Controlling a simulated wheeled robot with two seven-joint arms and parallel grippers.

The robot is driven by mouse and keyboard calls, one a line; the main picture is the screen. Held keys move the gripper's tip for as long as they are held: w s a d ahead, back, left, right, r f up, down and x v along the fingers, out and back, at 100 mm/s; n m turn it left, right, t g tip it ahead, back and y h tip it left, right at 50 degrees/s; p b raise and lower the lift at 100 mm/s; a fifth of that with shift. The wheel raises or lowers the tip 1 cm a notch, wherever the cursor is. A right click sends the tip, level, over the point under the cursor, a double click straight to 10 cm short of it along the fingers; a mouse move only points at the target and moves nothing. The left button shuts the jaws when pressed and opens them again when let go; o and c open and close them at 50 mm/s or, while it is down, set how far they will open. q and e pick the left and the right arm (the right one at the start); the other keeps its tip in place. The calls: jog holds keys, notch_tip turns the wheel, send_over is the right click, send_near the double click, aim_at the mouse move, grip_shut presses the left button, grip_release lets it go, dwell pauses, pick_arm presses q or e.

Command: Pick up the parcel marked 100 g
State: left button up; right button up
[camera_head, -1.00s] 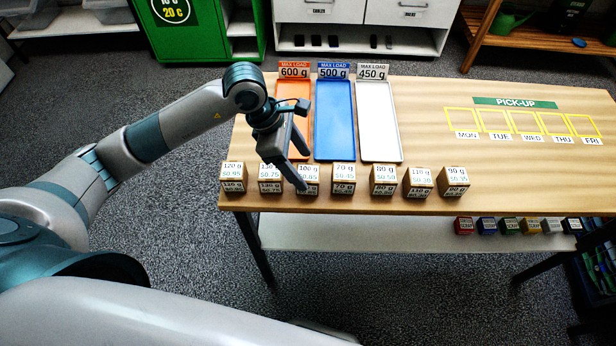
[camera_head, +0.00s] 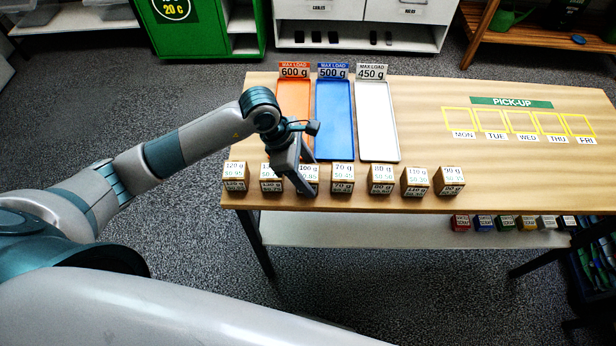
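The parcel marked 100 g (camera_head: 312,172) is a small brown box with white labels, third from the left in the front row on the table. My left gripper (camera_head: 311,176) reaches down over it from the upper left, its fingers spread apart. The near finger crosses in front of the parcel and hides part of its label; the far finger is behind its top. I cannot tell whether either finger touches the parcel. The parcel stands on the table. My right gripper is not in view.
The neighbouring parcels marked 130 g (camera_head: 270,184) and 70 g (camera_head: 342,178) stand close on either side. Behind are an orange tray (camera_head: 293,105), a blue tray (camera_head: 334,120) and a white tray (camera_head: 377,120). The table (camera_head: 480,180) is clear to the right of the row.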

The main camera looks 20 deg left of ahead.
aim_at(316, 175)
pick_arm(q)
jog(key=c, duration=0.8)
jog(key=shift+r, duration=0.1)
jog(key=shift+r+b, duration=0.45)
jog(key=shift+r, duration=0.05)
jog(key=r, duration=0.1)
jog(key=r+b, duration=0.1)
jog(key=r, duration=0.1)
jog(key=shift+s+d+b, duration=0.25)
jog(key=shift+d+b, duration=0.1)
jog(key=shift+b, duration=0.05)
jog(key=shift+s+d+r+b, duration=0.55)
jog(key=shift+s+d+r, duration=0.65)
jog(key=shift+d, duration=0.15)
jog(key=shift+s+d+r+b, duration=0.6)
jog(key=shift+s+d+r, duration=0.55)
jog(key=shift+d, duration=0.2)
jog(key=shift+s+d+r+b, duration=0.55)
jog(key=shift+s+d+r, duration=0.55)
jog(key=shift+s+d, duration=0.2)
